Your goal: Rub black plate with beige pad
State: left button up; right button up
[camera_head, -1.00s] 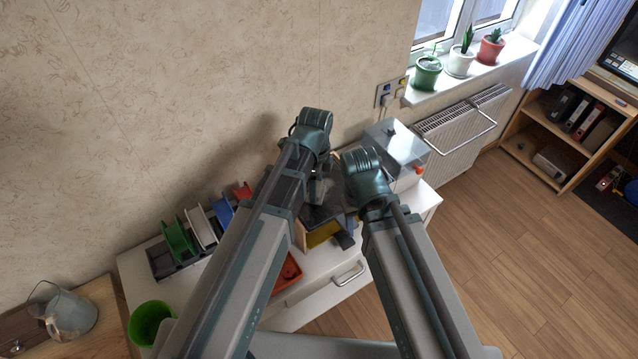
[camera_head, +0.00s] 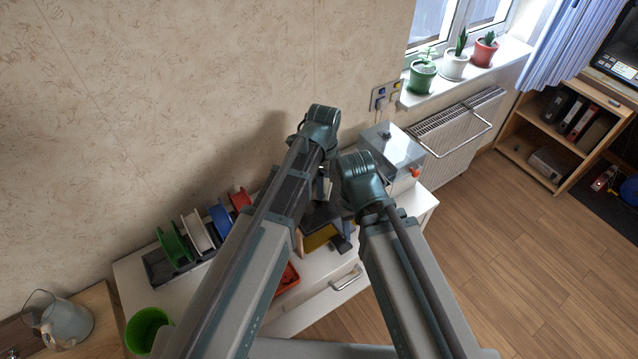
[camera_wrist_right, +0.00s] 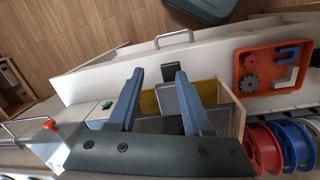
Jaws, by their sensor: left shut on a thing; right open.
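A flat dark surface, apparently the black plate (camera_head: 318,213), lies on a yellow-fronted wooden box on the white cabinet. In the right wrist view the dark surface (camera_wrist_right: 155,126) shows between and behind the fingers. My left gripper (camera_head: 324,178) hangs over the back of the box, mostly hidden by my arms. It is shut on a small pale thing, apparently the beige pad (camera_head: 325,188), of which little shows. My right gripper (camera_wrist_right: 160,72) is open above the box, with nothing clearly held between its blue fingers. A grey flat piece (camera_wrist_right: 167,99) shows below, between them.
An orange tray (camera_wrist_right: 238,70) with small parts lies beside the box. Colored spools (camera_head: 200,230) stand in a rack at the left. A dark block (camera_wrist_right: 172,72) juts from the box front. The drawer handle (camera_head: 346,278) sticks out.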

pick_arm(q)
jog(key=shift+w+d+f, duration=0.1)
jog(key=shift+w+d, duration=0.45)
jog(key=shift+d, duration=0.2)
jog(key=shift+w+d+f, duration=0.1)
jog(key=shift+w+d, duration=0.45)
jog(key=shift+d, duration=0.2)
jog(key=shift+r, duration=0.15)
jog(key=shift+s+a, duration=0.6)
jog(key=shift+a, duration=0.2)
jog(key=shift+s+a, duration=0.6)
jog(key=shift+a, duration=0.15)
jog(key=shift+s+a, duration=0.55)
jog(key=shift+a, duration=0.2)
jog(key=shift+s+a, duration=0.55)
jog(key=shift+a, duration=0.2)
